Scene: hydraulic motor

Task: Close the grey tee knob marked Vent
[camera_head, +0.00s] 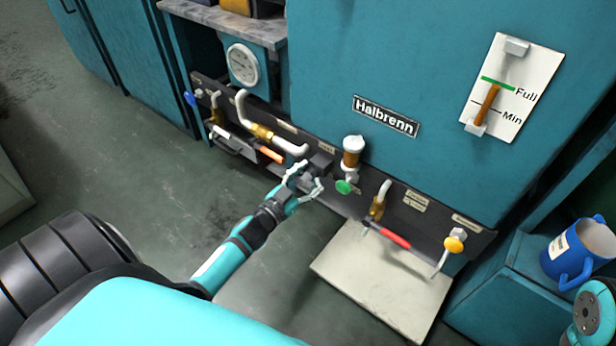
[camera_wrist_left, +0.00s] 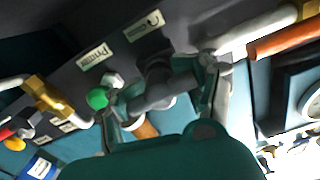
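The grey tee knob (camera_wrist_left: 160,94) sits on a dark stem on the black panel in the left wrist view. In the head view it is a small dark shape (camera_head: 318,166), partly hidden by my fingers. My left gripper (camera_head: 307,178) is at the knob, with its fingers spread. In the left wrist view the gripper (camera_wrist_left: 160,72) has one finger near each end of the crossbar; I cannot tell whether they touch it. The small plates beside the knob are too blurred to read a Vent marking. My right gripper is not in view.
A green knob (camera_head: 343,187) under a sight glass (camera_head: 352,152) is close beside the left gripper. An orange-handled lever (camera_head: 270,155), a red-handled valve (camera_head: 394,238) and a yellow knob (camera_head: 454,242) line the panel. A blue mug (camera_head: 578,248) stands at right.

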